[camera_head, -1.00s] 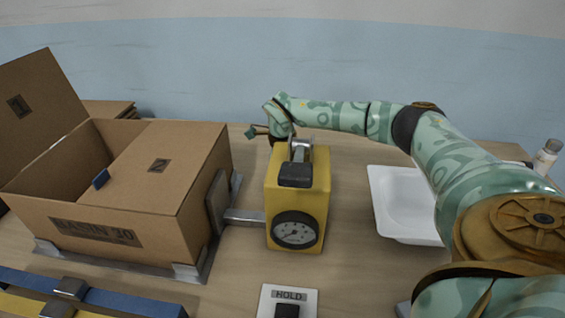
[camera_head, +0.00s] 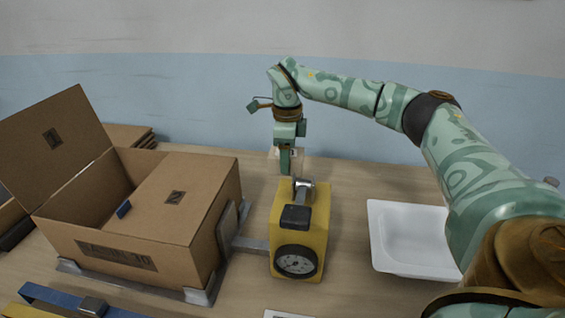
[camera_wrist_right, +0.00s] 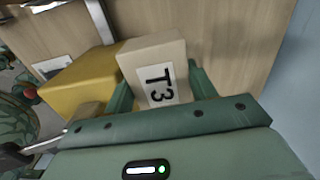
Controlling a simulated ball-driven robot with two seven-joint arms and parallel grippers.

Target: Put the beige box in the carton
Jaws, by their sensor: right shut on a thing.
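The beige box (camera_wrist_right: 152,58), marked T3, sits between the fingers of my right gripper (camera_wrist_right: 160,82) in the right wrist view. In the head view my right gripper (camera_head: 287,160) points down just behind the yellow gauge device, shut on the box, which shows only as a pale patch beside the fingers. The cardboard carton (camera_head: 115,255) stands at left. Its flap 1 (camera_head: 55,140) stands up at the left, and flap 2 (camera_head: 172,198) lies across the right part of its top, leaving an opening at the left. My left gripper is not in view.
The yellow gauge device (camera_head: 298,230) stands right of the carton, with a metal arm reaching to a plate on the carton's side. A white tray (camera_head: 408,240) lies at right. Blue and yellow bars (camera_head: 60,300) lie at front left. Flat cardboard (camera_head: 128,137) lies behind the carton.

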